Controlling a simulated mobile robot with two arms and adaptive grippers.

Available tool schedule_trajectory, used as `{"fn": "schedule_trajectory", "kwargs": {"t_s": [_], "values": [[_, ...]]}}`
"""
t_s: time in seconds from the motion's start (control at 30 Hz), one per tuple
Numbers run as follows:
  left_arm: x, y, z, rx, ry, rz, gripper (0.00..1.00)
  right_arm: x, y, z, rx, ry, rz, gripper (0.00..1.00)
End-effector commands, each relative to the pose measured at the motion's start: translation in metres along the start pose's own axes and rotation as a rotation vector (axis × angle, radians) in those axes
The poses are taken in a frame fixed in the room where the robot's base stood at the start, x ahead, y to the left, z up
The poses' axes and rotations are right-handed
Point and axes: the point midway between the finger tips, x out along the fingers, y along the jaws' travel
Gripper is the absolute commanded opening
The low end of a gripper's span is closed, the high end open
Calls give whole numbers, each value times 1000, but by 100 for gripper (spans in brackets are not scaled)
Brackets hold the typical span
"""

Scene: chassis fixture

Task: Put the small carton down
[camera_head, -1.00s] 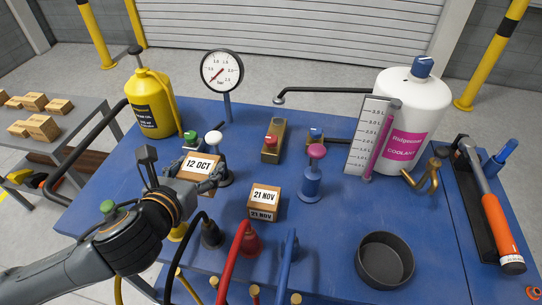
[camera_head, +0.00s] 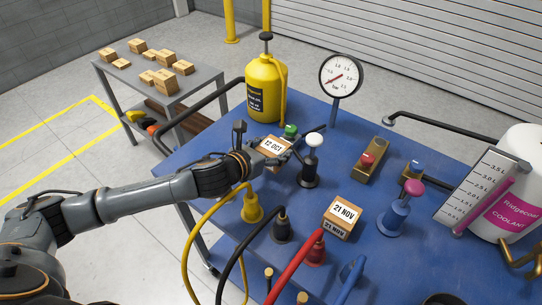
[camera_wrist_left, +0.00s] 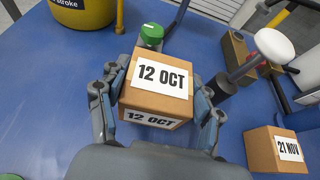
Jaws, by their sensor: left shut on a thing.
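The small carton labelled "12 OCT" (camera_head: 271,148) is a brown box with a white label, and it also fills the middle of the left wrist view (camera_wrist_left: 155,95). My left gripper (camera_head: 268,154) is shut on it, with one finger on each side in the left wrist view (camera_wrist_left: 157,108). The carton is over the left part of the blue table (camera_head: 222,178), by the green-topped part (camera_head: 291,130) and the white knob (camera_head: 313,140). I cannot tell whether it touches the table. A second carton labelled "21 NOV" (camera_head: 342,219) stands on the table to the right. My right gripper is out of view.
A yellow jug (camera_head: 266,85) and a round gauge (camera_head: 340,75) stand at the back. Yellow, black and red hoses (camera_head: 298,265) rise in front. A pink knob (camera_head: 411,187) stands right of the "21 NOV" carton. A grey cart (camera_head: 203,78) with several cartons is at the left.

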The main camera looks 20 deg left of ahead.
Motion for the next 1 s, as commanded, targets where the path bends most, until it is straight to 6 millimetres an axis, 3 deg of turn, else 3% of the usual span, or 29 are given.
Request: {"fn": "schedule_trajectory", "kwargs": {"t_s": [0.17,0.4,0.77,0.8,0.9,1.0], "values": [[9,9,-7,0,-3,2,22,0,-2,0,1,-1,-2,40],[21,9,-35,-2,-2,-1,22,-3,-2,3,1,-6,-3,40],[23,9,-39,0,-3,0,22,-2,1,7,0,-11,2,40],[23,9,-41,0,-1,0,68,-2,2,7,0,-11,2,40],[23,9,-40,0,-1,0,88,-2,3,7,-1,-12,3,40],[23,9,-40,0,-1,0,88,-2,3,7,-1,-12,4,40]]}}
